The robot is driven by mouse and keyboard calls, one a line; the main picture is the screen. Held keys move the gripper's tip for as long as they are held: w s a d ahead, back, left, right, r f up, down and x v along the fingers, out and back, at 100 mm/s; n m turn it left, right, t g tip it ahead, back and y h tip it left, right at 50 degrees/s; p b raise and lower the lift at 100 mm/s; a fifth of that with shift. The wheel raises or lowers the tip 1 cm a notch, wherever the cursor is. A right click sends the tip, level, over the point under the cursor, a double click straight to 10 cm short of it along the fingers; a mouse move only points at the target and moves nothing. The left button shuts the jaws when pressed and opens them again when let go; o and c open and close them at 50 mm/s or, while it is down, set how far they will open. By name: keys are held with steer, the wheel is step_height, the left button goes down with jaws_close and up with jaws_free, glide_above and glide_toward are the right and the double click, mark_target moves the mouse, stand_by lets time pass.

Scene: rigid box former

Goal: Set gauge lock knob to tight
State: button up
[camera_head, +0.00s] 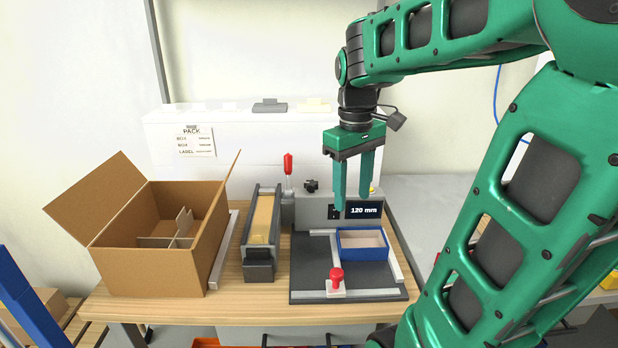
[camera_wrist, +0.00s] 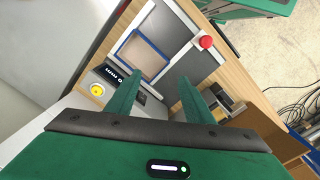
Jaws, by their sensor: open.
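The gauge block (camera_head: 318,207) is a grey housing at the back of the fixture, with a display (camera_head: 362,210) reading "120 mm". A small black knob (camera_head: 311,186) stands on its top left; it looks like the gauge lock knob, but its setting cannot be read. My gripper (camera_head: 353,198) is open and empty, pointing down to the right of that knob, in front of the display in the picture. In the wrist view, my gripper (camera_wrist: 160,84) has its fingers spread, with the display (camera_wrist: 114,76) beside the left finger. I cannot clearly make out the black knob there.
A blue-rimmed tray (camera_head: 362,254) and a red knob (camera_head: 336,276) on a pale base sit on the dark fixture plate. A red-handled lever (camera_head: 288,166) stands left of the gauge. A tape unit (camera_head: 259,267) and open carton (camera_head: 150,268) are further left. A yellow button (camera_wrist: 97,90) is beside the display.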

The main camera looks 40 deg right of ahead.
mark_target(311, 182)
steer(key=w+r+n, duration=0.4)
steer(key=w, duration=0.4)
steer(key=w+r+n, duration=0.3)
steer(key=w+n, duration=0.1)
steer(key=w, duration=0.4)
steer(key=f, duration=1)
steer(key=shift+s+d+f, duration=0.15)
steer(key=shift+s+f, duration=0.05)
steer(key=shift+f, duration=0.05)
steer(key=shift+c, duration=0.3)
steer(key=c, duration=1)
